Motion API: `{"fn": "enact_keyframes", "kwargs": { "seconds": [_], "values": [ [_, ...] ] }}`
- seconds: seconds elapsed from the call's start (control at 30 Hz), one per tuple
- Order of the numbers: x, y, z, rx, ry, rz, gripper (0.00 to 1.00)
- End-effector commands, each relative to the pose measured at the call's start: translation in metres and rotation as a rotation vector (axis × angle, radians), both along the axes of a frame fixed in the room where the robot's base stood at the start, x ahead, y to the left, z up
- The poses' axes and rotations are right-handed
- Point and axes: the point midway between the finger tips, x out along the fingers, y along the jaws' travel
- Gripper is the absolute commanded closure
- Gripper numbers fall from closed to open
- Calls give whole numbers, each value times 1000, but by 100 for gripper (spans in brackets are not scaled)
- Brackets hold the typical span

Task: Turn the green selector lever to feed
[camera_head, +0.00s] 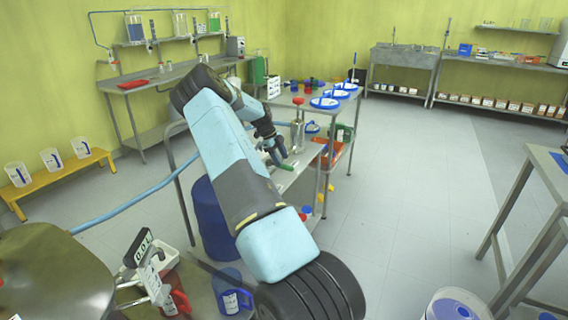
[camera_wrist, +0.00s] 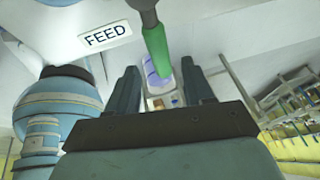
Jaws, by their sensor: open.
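The selector lever's green grip (camera_wrist: 155,48) hangs from a grey shaft in the wrist view. A white label reading FEED (camera_wrist: 107,36) is on the pale surface to its left. My gripper (camera_wrist: 159,72) is open, with one dark finger on each side of the view. The end of the green grip shows between the fingertips or just beyond them; I cannot tell which, and I see no contact. In the head view my gripper (camera_head: 278,152) is beside a small green piece (camera_head: 287,166), likely the lever, at the bench edge. My arm hides part of that area.
A metal bench with blue-and-white dishes (camera_head: 325,103) stands behind my gripper. A blue drum (camera_head: 213,220) is below left of it, and a red bin (camera_head: 322,152) is to its right. A light-blue rounded body (camera_wrist: 60,105) is left of my fingers.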

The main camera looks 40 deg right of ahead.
Motion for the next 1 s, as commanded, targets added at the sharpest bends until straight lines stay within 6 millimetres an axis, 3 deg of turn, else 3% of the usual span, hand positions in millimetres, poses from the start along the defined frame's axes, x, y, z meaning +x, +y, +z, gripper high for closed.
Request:
{"fn": "enact_keyframes", "kwargs": {
  "seconds": [0.3,0.5,1.0],
  "values": [
    [22,18,57,-1,-3,1,48],
    [31,25,82,0,-2,1,48],
    [35,29,94,0,-1,0,48]
  ]
}}
